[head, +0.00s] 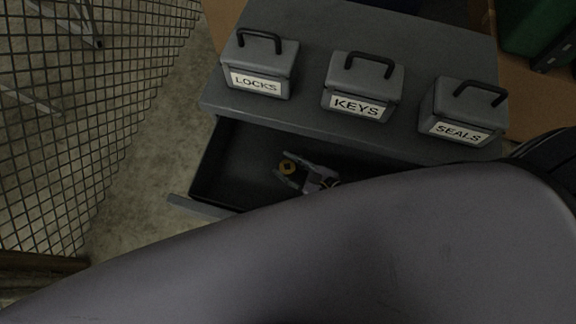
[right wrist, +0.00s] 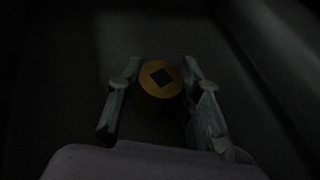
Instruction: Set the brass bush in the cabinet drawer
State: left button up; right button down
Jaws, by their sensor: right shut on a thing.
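The brass bush (head: 287,168) is a short gold round piece with a dark square in its face. It also shows in the right wrist view (right wrist: 160,91), between the fingers of my right gripper (right wrist: 161,70). My right gripper (head: 285,167) is shut on the bush inside the open cabinet drawer (head: 228,165). The drawer is dark grey and pulled out from the grey cabinet (head: 308,30). Whether the bush touches the drawer floor I cannot tell. My own arm hides the front and right of the drawer. My left gripper is not in view.
Three grey boxes with handles stand on the cabinet top, labelled LOCKS (head: 260,62), KEYS (head: 361,85) and SEALS (head: 465,108). A wire mesh panel (head: 85,110) stands at the left. A green object (head: 535,28) is at the top right. The visible drawer floor around the gripper looks clear.

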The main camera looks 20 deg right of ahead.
jog(key=shift+f, duration=0.15)
jog(key=c, duration=1.1)
grip_release()
jog(key=shift+s+r, duration=0.15)
jog(key=shift+r, duration=0.1)
jog(key=b+v, duration=0.2)
jog(key=v, duration=0.8)
jog(key=shift+s+d, duration=0.3)
jog(key=shift+s+d+r, duration=0.25)
jog(key=shift+s+r, duration=0.05)
jog(key=shift+r, duration=0.05)
